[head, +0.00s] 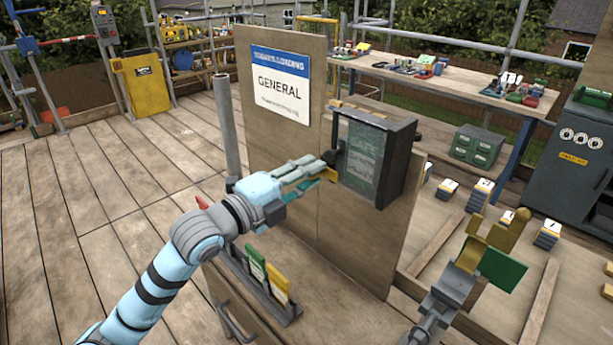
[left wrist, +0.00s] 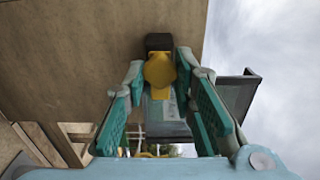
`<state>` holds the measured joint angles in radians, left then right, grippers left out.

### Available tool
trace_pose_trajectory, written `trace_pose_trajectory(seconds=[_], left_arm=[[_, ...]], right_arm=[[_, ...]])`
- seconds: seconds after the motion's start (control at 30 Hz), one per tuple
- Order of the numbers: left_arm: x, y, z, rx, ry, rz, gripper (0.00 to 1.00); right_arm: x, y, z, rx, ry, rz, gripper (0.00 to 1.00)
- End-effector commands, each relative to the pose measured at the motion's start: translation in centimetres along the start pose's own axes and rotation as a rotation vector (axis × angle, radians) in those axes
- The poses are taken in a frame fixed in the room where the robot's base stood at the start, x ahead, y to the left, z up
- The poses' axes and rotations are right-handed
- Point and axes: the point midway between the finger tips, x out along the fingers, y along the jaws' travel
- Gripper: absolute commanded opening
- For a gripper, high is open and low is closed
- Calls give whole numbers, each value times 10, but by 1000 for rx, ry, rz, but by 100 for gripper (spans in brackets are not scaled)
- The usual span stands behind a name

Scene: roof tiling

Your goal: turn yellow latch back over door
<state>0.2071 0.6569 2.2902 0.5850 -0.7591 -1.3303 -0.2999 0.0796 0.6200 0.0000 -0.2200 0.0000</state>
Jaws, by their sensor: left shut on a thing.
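The yellow latch (head: 331,175) is at the left edge of a dark box mounted on the wooden panel. The box's glazed door (head: 361,158) faces me and looks closed. My left gripper (head: 318,170) reaches in from the left and is shut on the latch, hiding part of it. In the left wrist view, the latch (left wrist: 160,70) shows between the teal finger pads, below a small dark block (left wrist: 158,42). My right gripper (head: 488,237), with gold fingers, is at the lower right beside a green card (head: 503,268); its grip is unclear.
The wooden panel (head: 283,155) stands upright with a GENERAL sign (head: 281,84). A card rack (head: 262,280) with green and yellow cards is below my left arm. A grey post (head: 227,125) stands left of the panel. A workbench (head: 450,83) is behind.

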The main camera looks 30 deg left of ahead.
Motion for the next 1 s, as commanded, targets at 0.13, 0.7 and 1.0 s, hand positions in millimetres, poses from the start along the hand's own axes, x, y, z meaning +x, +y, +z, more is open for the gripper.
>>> trace_pose_trajectory(seconds=[0.13, 0.7, 1.0], left_arm=[[0, -2, 0, 6, -1, -7, 0], [0, -1, 0, 3, -1, -3, 44], [0, -50, 1, 11, -1, -15, 47]], right_arm=[[0, 0, 0, 0, 0, 0, 0], [0, 1, 0, 0, 0, 1, 0], [0, 1, 0, -1, 0, 2, 0]])
